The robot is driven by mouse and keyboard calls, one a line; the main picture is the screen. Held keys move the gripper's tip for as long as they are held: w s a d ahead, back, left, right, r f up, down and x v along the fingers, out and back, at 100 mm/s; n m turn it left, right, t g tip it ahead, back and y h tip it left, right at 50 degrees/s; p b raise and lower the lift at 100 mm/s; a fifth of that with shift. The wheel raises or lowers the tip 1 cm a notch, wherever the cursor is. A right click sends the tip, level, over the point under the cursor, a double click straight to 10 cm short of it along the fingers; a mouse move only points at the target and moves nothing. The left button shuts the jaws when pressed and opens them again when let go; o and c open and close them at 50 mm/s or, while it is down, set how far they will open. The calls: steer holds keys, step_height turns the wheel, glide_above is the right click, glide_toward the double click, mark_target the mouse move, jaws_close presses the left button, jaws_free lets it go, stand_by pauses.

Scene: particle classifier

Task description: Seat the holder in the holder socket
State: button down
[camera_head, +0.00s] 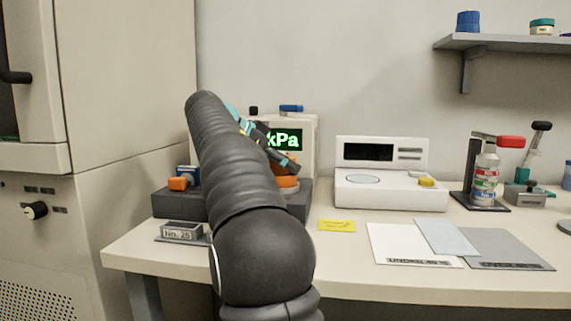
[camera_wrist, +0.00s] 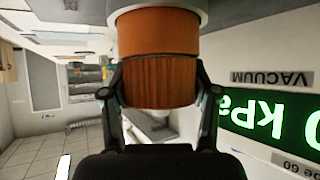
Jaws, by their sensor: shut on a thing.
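An orange cylindrical part (camera_wrist: 158,65), which looks like the holder, fills the space between the fingers of my gripper (camera_wrist: 164,90) in the wrist view. Its nearer band is ribbed and brownish, and a pale grey ring borders its other end. In the head view my gripper (camera_head: 287,160) is at the front of the kPa instrument (camera_head: 311,140), above its dark base (camera_head: 170,206). The orange part (camera_head: 287,182) shows just below the gripper there. My arm covers much of the instrument. I cannot make out the socket or tell whether the part is seated.
An orange-and-blue piece (camera_head: 181,182) stands at the base's left end. A "No. 25" block (camera_head: 182,231) is in front. A white scale (camera_head: 388,190), a yellow note (camera_head: 337,225) and flat sheets (camera_head: 405,246) lie right. A bottle stand (camera_head: 485,190) is farther right.

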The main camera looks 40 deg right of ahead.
steer(key=shift+f, duration=0.3)
steer(key=shift+c, duration=1)
jaws_free()
steer(key=shift+a, duration=0.1)
steer(key=v, duration=0.7)
steer(key=shift+r, duration=0.2)
steer(key=shift+s+a, duration=0.1)
